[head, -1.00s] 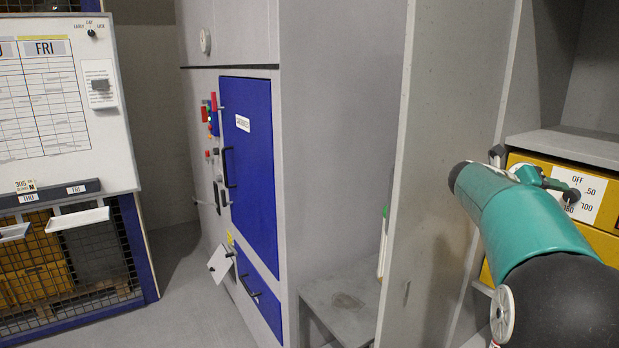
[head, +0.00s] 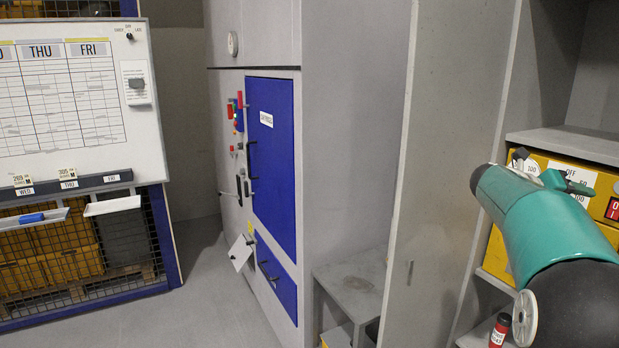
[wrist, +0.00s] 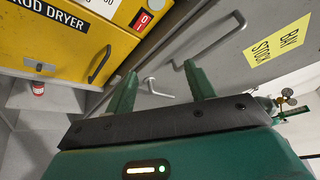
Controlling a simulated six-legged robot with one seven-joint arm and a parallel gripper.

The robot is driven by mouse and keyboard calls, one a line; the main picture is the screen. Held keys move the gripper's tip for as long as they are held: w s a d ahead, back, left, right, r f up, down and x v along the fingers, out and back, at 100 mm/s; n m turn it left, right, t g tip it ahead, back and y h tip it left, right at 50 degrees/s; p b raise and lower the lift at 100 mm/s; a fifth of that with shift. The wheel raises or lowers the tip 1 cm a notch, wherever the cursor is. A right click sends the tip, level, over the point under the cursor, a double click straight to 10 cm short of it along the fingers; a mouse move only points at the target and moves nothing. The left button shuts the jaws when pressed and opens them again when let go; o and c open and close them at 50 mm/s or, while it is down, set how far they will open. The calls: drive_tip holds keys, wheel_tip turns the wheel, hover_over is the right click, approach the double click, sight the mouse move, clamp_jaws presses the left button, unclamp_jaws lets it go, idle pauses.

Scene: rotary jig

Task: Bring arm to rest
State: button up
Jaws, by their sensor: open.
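My gripper (wrist: 160,92) shows in the wrist view with its two green fingers apart and nothing between them. Beyond the fingers is a grey door with a metal handle (wrist: 158,88). In the head view my teal and black arm reaches in from the lower right, in front of the shelves. The fingers are small there, near the yellow box, and I cannot make out their gap.
A yellow rod dryer (wrist: 62,40) with a handle stands close at left in the wrist view. A red canister (head: 500,330) stands beside my arm. A grey partition (head: 440,150), a blue-doored cabinet (head: 272,170) and a whiteboard (head: 60,110) stand further left.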

drive_tip(key=w+a+r+n+t, duration=0.3)
drive_tip(key=a+r+n+t, duration=0.1)
drive_tip(key=a+n+t, duration=0.25)
drive_tip(key=w+a+r+n+t, duration=0.3)
drive_tip(key=w+a+n+t, duration=0.15)
drive_tip(key=a+n, duration=0.2)
drive_tip(key=s+a+n+t+y, duration=0.2)
drive_tip(key=a+n+t+y, duration=0.3)
drive_tip(key=a+n+y, duration=0.8)
drive_tip(key=s+a+f+n+g+y, duration=0.2)
drive_tip(key=s+a+f+n, duration=0.35)
drive_tip(key=a, duration=0.25)
drive_tip(key=s+a+f+n+g+y, duration=0.1)
drive_tip(key=s+a+f+n+g, duration=0.1)
drive_tip(key=s+a+f+n, duration=0.45)
drive_tip(key=s+a+f+n+g, duration=0.3)
drive_tip(key=s+f+g, duration=0.3)
drive_tip(key=s+f, duration=0.7)
drive_tip(key=s+n, duration=0.1)
drive_tip(key=s, duration=0.2)
drive_tip(key=shift+a+f+n+h, duration=0.2)
drive_tip(key=shift+n+h, duration=0.1)
drive_tip(key=shift+n, duration=0.1)
drive_tip(key=shift+s, duration=0.1)
drive_tip(key=c, duration=0.4)
